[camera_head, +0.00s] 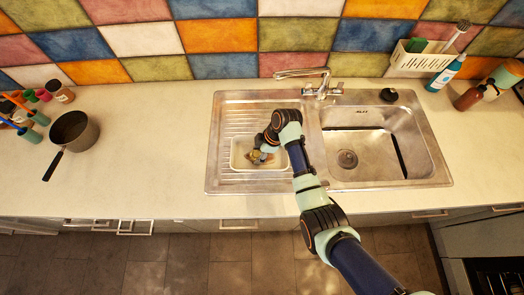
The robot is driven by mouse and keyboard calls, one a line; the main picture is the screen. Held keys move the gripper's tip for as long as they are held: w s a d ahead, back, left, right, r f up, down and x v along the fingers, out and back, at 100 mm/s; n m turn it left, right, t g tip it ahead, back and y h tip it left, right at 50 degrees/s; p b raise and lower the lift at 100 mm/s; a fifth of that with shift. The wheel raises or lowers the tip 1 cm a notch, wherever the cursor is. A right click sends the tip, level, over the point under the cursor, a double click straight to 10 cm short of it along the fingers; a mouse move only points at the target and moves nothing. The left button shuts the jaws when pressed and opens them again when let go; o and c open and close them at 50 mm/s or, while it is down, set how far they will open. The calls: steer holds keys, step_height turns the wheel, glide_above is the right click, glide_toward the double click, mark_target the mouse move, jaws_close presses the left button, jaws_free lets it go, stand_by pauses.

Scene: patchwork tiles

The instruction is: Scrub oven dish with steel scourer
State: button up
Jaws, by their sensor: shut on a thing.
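The oven dish (241,164) is a pale, shallow rectangular dish. It lies on the ribbed drainer on the left side of the steel sink unit (216,180). My gripper (258,157) is over the right part of the dish, pointing down and to the left. It is shut on a small brownish thing low in the dish, which looks like the steel scourer (254,155). My gripper and wrist hide much of the scourer and the dish's upper right side. I cannot tell whether the scourer touches the dish floor.
The empty sink basin (395,165) is to the right, with the tap (318,84) behind. A dark saucepan (74,130) and several small jars stand at the left. A white caddy (421,57) and bottles are at the back right. The worktop between pan and sink is clear.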

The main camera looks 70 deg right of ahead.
mark_target(268, 157)
steer(key=shift+w+a, duration=0.2)
steer(key=shift+w, duration=0.4)
steer(key=shift+s+d+f, duration=0.1)
steer(key=shift+s+d, duration=0.1)
steer(key=shift+s, duration=0.4)
steer(key=shift+s+d, duration=0.2)
steer(key=shift+s, duration=0.4)
steer(key=shift+s+p, duration=0.15)
steer(key=shift+p, duration=0.2)
steer(key=shift+s+d+p, duration=0.15)
steer(key=shift+s+p, duration=0.05)
steer(key=shift+s, duration=0.35)
steer(key=shift+s+d+p, duration=0.15)
steer(key=shift+s+p, duration=0.05)
steer(key=shift+s, duration=0.35)
steer(key=shift+w, duration=0.1)
